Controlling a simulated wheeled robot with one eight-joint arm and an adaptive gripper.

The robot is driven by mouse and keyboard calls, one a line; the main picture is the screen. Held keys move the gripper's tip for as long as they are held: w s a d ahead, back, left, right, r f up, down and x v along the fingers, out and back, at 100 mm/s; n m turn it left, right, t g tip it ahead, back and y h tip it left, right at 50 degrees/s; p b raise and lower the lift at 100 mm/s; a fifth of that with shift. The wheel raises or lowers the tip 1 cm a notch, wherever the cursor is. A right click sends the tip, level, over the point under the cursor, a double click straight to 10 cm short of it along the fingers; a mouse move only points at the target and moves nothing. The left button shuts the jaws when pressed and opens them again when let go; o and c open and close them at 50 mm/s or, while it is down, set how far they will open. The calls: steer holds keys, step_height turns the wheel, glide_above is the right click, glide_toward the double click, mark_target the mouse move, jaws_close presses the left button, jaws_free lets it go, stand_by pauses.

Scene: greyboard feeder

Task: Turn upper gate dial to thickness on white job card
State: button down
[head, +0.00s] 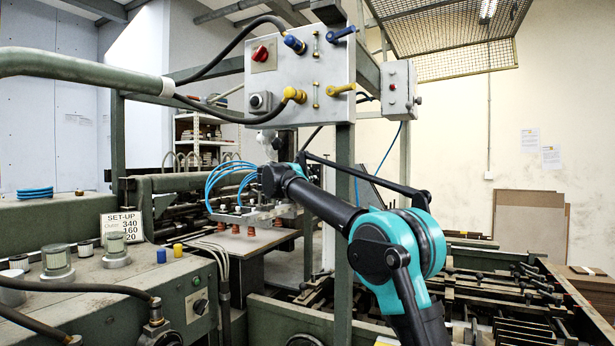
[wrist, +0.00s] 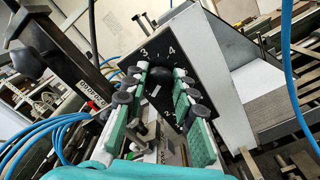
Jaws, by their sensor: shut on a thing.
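The dial (wrist: 133,58) shows in the wrist view as a black face with white numerals, 3 and 4 readable near its top, on a pale box. Its round black knob (wrist: 158,74) sits between the fingertips of my gripper (wrist: 160,86), which is shut on it. I cannot tell the exact setting, as the fingers cover part of the face. In the head view my arm's wrist (head: 270,181) is below the grey control panel, and the dial cannot be made out. A white set-up card (head: 122,227) stands at left, showing 340, 160 and a partly hidden 20.
The grey control panel (head: 300,75) with knobs and hoses hangs close above my wrist. Blue air hoses (head: 228,178) loop beside it; one also crosses the right of the wrist view (wrist: 288,60). A green machine bench (head: 110,290) fills the lower left.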

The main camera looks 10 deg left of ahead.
steer(key=m, duration=1.1)
steer(key=shift+f, duration=0.2)
steer(key=shift+m, duration=0.4)
steer(key=c, duration=1.2)
jaws_free()
steer(key=shift+s, duration=0.1)
steer(key=v, duration=1.2)
